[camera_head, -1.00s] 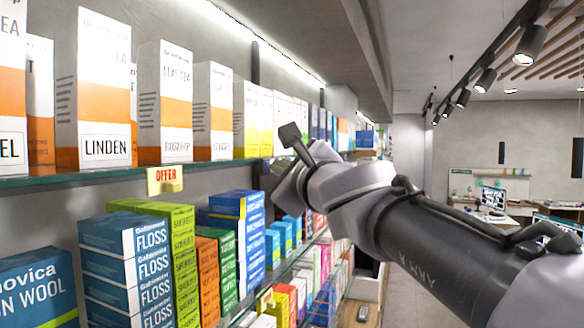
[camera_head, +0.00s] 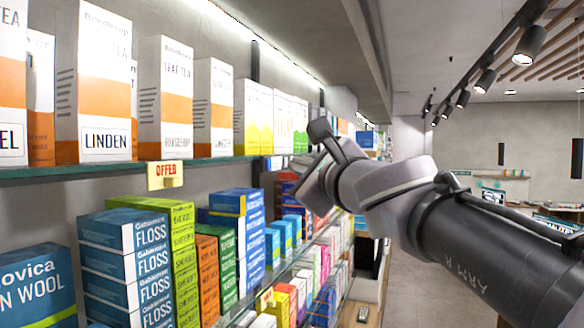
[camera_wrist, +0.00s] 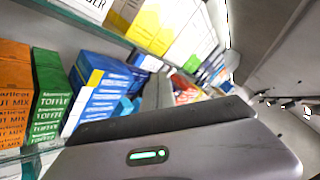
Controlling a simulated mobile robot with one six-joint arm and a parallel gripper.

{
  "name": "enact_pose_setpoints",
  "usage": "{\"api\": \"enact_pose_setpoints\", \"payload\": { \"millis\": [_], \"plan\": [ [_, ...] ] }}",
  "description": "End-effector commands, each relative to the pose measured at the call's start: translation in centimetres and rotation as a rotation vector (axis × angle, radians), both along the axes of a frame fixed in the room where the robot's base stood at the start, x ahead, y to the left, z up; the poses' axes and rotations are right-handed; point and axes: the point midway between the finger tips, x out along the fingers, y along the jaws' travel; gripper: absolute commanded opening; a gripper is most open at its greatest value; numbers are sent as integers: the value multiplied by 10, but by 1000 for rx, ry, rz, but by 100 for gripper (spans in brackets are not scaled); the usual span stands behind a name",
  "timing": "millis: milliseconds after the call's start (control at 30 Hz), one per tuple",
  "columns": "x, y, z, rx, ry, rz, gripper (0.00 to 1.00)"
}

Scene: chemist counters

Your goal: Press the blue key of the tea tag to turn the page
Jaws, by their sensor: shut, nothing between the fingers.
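The tea boxes stand on the upper glass shelf, with a LINDEN box (camera_head: 104,85) and a rosehip leaf tea box (camera_head: 176,100) at the left. A small pale tag with a bluish part (camera_wrist: 146,62) sits on the shelf edge in the wrist view. It looks like the tea tag, but its text and blue key are too small to make out. In the head view a small pale tag (camera_head: 274,163) shows on the edge, left of my gripper (camera_head: 301,164). My gripper is shut and empty. Its grey fingers (camera_wrist: 158,91) point toward the shelf edge, apparently short of the tag; contact cannot be told.
A yellow OFFER tag (camera_head: 165,175) hangs from the upper shelf edge (camera_head: 215,161). The aisle to the right is open.

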Motion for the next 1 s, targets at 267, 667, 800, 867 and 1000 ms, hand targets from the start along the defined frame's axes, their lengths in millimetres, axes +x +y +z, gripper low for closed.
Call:
{"api": "enact_pose_setpoints", "payload": {
  "millis": [267, 667, 800, 867, 1000],
  "plan": [
    [-9, -25, -1, 0, 0, -1, 0],
    [-10, -28, 0, 0, 0, 0, 0],
    [-10, -28, 0, 0, 0, 0, 0],
    [-10, -28, 0, 0, 0, 0, 0],
    [-10, -28, 0, 0, 0, 0, 0]
  ]
}}
